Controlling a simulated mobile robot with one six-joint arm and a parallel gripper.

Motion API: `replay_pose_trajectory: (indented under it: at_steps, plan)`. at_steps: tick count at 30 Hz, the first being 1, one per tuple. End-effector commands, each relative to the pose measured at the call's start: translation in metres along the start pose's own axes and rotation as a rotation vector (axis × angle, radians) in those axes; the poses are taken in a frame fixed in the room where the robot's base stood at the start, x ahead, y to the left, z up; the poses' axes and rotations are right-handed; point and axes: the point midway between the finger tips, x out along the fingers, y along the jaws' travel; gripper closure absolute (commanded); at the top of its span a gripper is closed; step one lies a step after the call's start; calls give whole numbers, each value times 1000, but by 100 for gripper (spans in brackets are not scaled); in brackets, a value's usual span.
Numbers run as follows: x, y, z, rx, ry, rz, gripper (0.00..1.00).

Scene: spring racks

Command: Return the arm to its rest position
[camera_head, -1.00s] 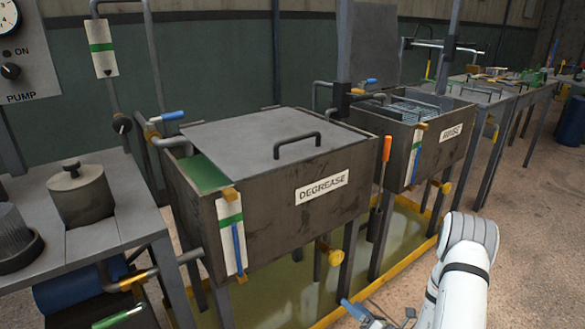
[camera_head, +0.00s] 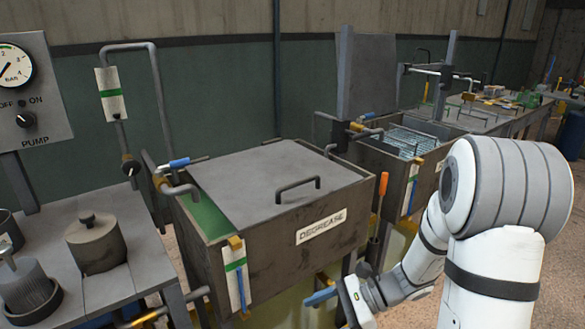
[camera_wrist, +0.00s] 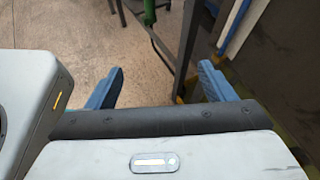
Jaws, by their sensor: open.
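My arm is white with grey joint covers and stands at the right of the head view, bent at a large elbow. My gripper (camera_wrist: 160,85) shows in the wrist view with two blue fingers spread wide apart and nothing between them. In the head view a blue fingertip of it shows low in front of the DEGREASE tank (camera_head: 275,240); the rest of the gripper is partly hidden or cut off there. The gripper seems to be apart from the tank.
The DEGREASE tank has a grey lid (camera_head: 270,172) with a handle. An orange-handled tool (camera_head: 383,184) hangs at its right corner. A second tank with its lid raised (camera_head: 366,75) stands behind. A bench with a lidded pot (camera_head: 96,243) is at left. Concrete floor (camera_wrist: 75,40) lies below.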

Motion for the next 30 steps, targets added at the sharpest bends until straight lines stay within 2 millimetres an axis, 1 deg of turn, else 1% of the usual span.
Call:
replay_pose_trajectory:
  at_steps: [1,3,5,9,13,18,21,23,26,30]
  plan:
    - [-10,10,26,-94,65,48,24]
    - [-20,26,45,-223,159,121,24]
    - [-30,39,59,-333,240,182,24]
    - [-59,64,89,-594,433,320,24]
    - [-92,79,115,-837,617,443,24]
    - [-135,89,147,-1118,842,587,24]
    - [-154,91,161,-1235,943,648,24]
    - [-162,92,167,-1282,985,676,24]
    - [-168,92,172,-1330,1027,703,24]
    - [-170,92,173,-1346,1041,715,24]
